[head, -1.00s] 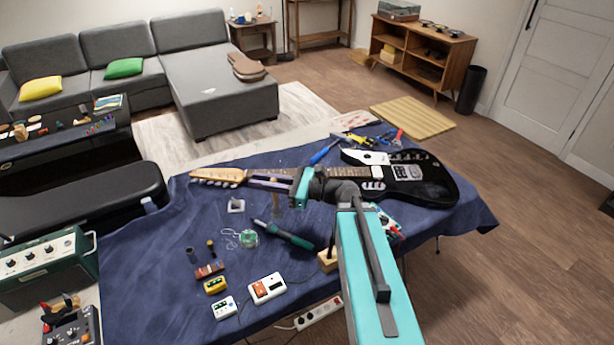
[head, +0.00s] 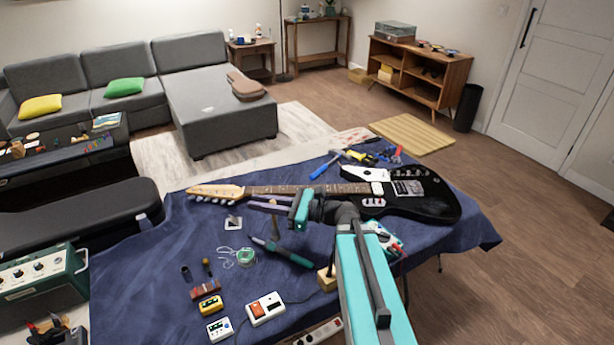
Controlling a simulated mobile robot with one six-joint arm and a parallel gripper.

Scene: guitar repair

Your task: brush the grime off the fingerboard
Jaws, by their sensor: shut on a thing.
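The black electric guitar (head: 420,203) lies on the blue cloth, body to the right and pale headstock (head: 215,191) to the left. Its fingerboard (head: 318,188) runs along the neck between them. Any grime on it is too small to make out. My gripper (head: 262,203) is in front of the neck in the picture, its fingers pointing left. It is shut on a slim tan thing (head: 275,226) that hangs below the fingers, apparently the brush. My gripper hides part of it, and I cannot tell whether it touches anything.
A teal-handled tool (head: 285,252), a green coil (head: 245,257) and several small pedals and boxes, such as a yellow one (head: 210,305), lie on the near cloth (head: 150,270). Pliers and screwdrivers (head: 360,157) lie behind the guitar. A green amplifier (head: 40,275) stands at left.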

